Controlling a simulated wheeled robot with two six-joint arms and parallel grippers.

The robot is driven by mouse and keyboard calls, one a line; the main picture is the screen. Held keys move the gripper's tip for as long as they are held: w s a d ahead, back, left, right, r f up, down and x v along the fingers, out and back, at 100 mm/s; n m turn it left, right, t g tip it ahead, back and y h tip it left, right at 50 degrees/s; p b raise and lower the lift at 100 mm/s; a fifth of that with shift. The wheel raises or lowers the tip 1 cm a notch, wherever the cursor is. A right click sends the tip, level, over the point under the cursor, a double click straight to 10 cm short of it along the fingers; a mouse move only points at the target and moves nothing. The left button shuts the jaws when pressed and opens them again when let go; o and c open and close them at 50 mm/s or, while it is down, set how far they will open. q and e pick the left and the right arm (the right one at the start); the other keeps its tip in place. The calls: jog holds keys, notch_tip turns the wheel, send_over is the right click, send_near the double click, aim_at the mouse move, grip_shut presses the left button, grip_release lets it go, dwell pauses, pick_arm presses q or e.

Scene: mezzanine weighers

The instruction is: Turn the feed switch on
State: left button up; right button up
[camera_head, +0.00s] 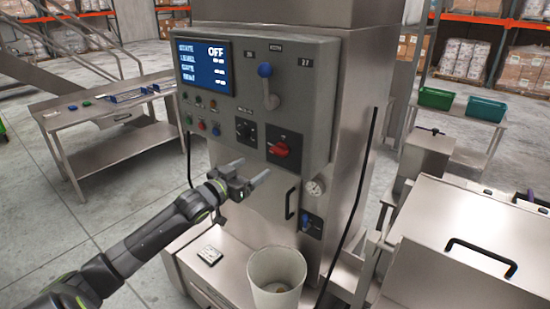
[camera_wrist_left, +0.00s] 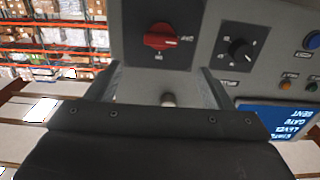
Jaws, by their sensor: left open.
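A grey control panel (camera_head: 315,90) on the steel machine carries a red rotary switch (camera_head: 280,149) on a black plate; I cannot read a feed label on it. The red switch also shows in the left wrist view (camera_wrist_left: 160,41), where the picture is upside down. A display (camera_head: 204,65) on the panel reads OFF on its top line. My left gripper (camera_head: 248,173) is open and empty, below and left of the red switch and apart from it. In the left wrist view its two fingers (camera_wrist_left: 162,88) point towards the panel. My right gripper is not in view.
A black dial (camera_head: 245,131), a blue-knobbed lever (camera_head: 266,85) and small coloured buttons (camera_head: 202,125) share the panel. Below are a black door handle (camera_head: 290,203), a gauge (camera_head: 315,187), a blue-handled valve (camera_head: 307,222) and a white bucket (camera_head: 276,262). A steel table stands left.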

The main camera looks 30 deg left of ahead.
aim_at(276, 153)
pick_arm(q)
jog(key=w+b, duration=0.9)
jog(key=shift+w+d+f, duration=0.25)
jog(key=shift+w+d, duration=0.05)
jog(key=shift+w, duration=0.1)
jog(key=shift+w+d+r+b, duration=0.15)
jog(key=shift+w+b, duration=0.35)
jog(key=shift+w, duration=0.3)
jog(key=shift+c, duration=0.4)
jog(key=c, duration=0.9)
